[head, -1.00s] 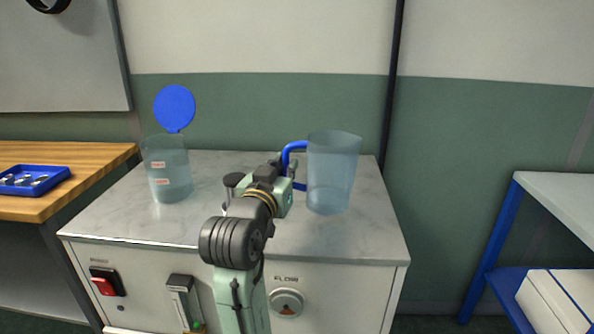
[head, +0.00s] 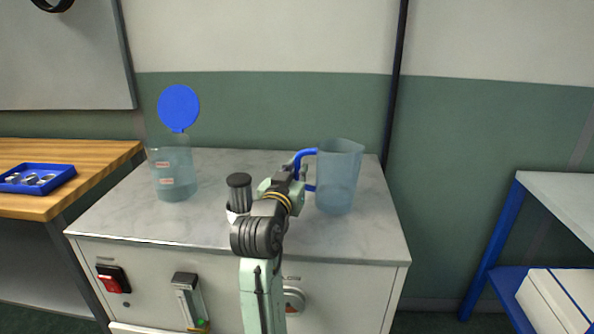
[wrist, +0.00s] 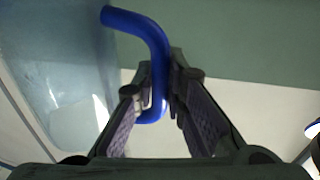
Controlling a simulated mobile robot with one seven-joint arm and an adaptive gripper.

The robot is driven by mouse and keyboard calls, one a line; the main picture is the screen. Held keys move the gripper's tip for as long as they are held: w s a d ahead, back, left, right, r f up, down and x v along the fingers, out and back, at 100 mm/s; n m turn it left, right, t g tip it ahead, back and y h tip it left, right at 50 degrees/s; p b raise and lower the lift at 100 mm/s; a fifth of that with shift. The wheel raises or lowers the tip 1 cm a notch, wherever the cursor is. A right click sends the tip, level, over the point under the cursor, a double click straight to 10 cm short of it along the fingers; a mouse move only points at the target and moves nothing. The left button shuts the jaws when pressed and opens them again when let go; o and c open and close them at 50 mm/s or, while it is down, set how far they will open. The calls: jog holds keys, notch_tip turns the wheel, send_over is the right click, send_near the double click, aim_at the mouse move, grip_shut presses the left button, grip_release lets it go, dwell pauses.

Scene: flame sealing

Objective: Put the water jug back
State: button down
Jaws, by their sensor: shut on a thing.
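The water jug (head: 338,182) is a clear bluish vessel with a blue handle (head: 307,153). It stands upright over the right part of the marble-topped bench; I cannot tell whether its base touches the top. My gripper (head: 298,173) is at the jug's left side, shut on the handle. In the wrist view the blue handle (wrist: 158,62) runs down between the fingers of my gripper (wrist: 157,105), and the jug wall (wrist: 60,60) fills the left. My wrist partly hides the gripper in the head view.
A clear labelled container (head: 173,177) with a raised blue round lid (head: 179,107) stands at the bench's back left. The marble top (head: 125,215) is clear at front left. A wooden table (head: 100,160) with a blue tray (head: 37,178) is left; a blue-framed table (head: 560,190) is right.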

jog(key=shift+f, duration=0.15)
jog(key=c, duration=1.6)
grip_release()
jog(key=shift+c, duration=0.2)
jog(key=shift+r, duration=0.25)
jog(key=s, duration=0.4)
jog(key=s+a+b, duration=0.1)
jog(key=s, duration=0.3)
jog(key=s+a+b, duration=0.1)
jog(key=s, duration=0.3)
jog(key=shift+a+f, duration=0.1)
jog(key=shift+a, duration=0.05)
jog(key=shift+w, duration=0.1)
